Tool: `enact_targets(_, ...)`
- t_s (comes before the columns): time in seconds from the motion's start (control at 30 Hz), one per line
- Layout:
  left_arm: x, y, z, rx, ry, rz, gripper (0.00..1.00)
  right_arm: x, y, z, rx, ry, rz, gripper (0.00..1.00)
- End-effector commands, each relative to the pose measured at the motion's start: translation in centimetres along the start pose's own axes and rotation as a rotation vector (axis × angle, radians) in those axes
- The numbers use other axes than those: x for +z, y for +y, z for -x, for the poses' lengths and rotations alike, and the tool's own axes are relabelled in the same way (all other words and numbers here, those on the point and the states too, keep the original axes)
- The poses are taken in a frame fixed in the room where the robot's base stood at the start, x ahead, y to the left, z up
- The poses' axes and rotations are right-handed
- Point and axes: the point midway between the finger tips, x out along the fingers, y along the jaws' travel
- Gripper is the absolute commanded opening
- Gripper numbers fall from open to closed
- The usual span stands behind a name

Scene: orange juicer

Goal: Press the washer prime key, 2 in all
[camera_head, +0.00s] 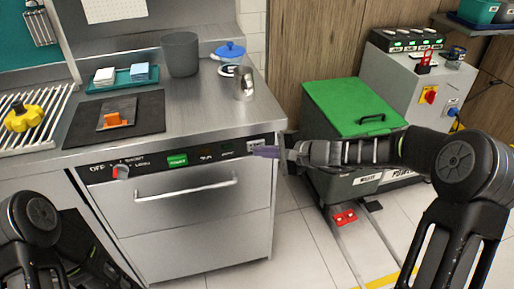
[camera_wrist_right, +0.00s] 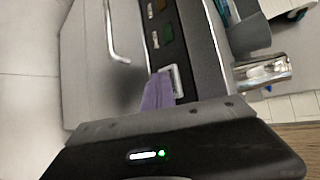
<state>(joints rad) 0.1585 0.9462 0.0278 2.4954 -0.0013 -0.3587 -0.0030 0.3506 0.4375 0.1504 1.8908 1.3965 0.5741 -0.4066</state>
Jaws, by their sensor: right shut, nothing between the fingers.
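The washer (camera_head: 200,210) is a steel front-loader under the counter, with a dark control panel (camera_head: 140,163) along its top edge. A small pale-framed key (camera_head: 256,144) sits at the panel's right end; its label is too small to read. It also shows in the wrist view (camera_wrist_right: 175,80). My right gripper (camera_head: 264,151) is shut and empty, its purple fingertips at this key. In the wrist view the fingertips (camera_wrist_right: 158,88) overlap the key's edge; I cannot tell whether they touch it. My left gripper is out of view; only part of that arm shows at lower left.
The panel also carries a knob (camera_head: 121,171), a green key (camera_head: 177,160) and darker windows (camera_head: 207,154). A door handle (camera_head: 187,188) sticks out below. A metal cup (camera_head: 244,84) stands on the counter above. A green-lidded bin (camera_head: 362,106) stands behind my right arm.

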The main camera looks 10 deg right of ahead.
Motion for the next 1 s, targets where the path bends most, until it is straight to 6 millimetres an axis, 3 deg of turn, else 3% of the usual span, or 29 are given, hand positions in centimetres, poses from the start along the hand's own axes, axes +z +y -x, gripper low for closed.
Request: enact_targets(1.0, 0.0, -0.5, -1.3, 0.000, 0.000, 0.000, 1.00, 0.9, 0.9, 1.3, 0.000, 0.000, 0.001, 0.00)
